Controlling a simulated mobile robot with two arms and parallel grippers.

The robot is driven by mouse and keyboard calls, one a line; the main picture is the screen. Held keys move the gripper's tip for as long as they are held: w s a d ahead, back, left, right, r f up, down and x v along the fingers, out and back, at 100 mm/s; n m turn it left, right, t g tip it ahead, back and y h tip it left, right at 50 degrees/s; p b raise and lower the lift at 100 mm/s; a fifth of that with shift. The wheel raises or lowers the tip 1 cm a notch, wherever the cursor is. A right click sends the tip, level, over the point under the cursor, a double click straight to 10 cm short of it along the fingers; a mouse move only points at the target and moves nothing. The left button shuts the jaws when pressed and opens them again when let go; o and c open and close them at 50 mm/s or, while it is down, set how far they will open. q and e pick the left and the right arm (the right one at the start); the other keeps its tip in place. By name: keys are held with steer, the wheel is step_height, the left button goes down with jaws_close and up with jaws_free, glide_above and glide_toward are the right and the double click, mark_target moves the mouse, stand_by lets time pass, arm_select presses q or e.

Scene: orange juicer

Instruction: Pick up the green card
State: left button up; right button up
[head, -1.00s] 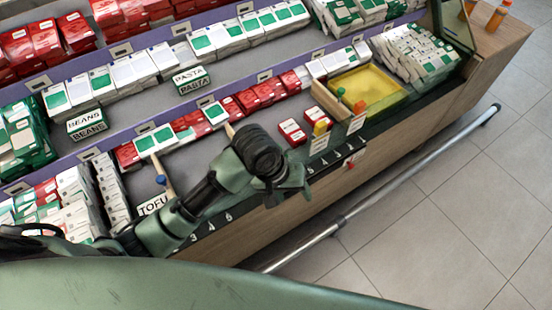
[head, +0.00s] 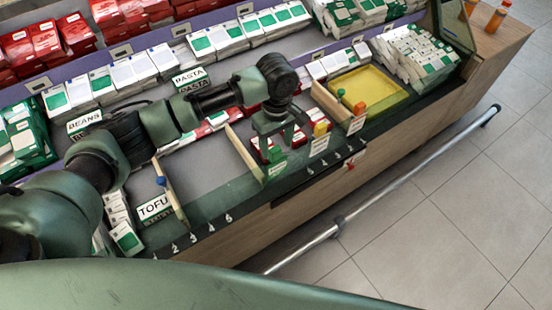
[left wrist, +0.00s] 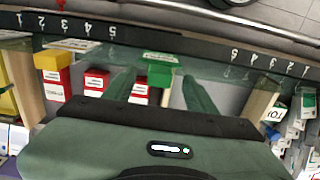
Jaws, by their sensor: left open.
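The green card (left wrist: 160,59), a small green piece with a white label, shows upright near the shelf's front edge in the left wrist view. In the head view its green face (head: 277,168) is just below my left gripper (head: 277,146). My left gripper is open. In the left wrist view its fingers (left wrist: 158,80) stand to either side of the card's line, with the card at or just past their tips; I cannot tell whether they touch it. The card's lower part is partly hidden. My right gripper is not in view.
Red boxes (left wrist: 96,82) lie close beside the card. Wooden dividers (head: 244,150) flank this compartment. A TOFU sign (head: 153,208) stands to the left. The compartment left of the divider has bare floor.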

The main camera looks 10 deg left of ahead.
mark_target(276, 151)
arm_select(q)
steer(key=shift+f, duration=2)
jaws_close()
steer(key=shift+r, duration=0.2)
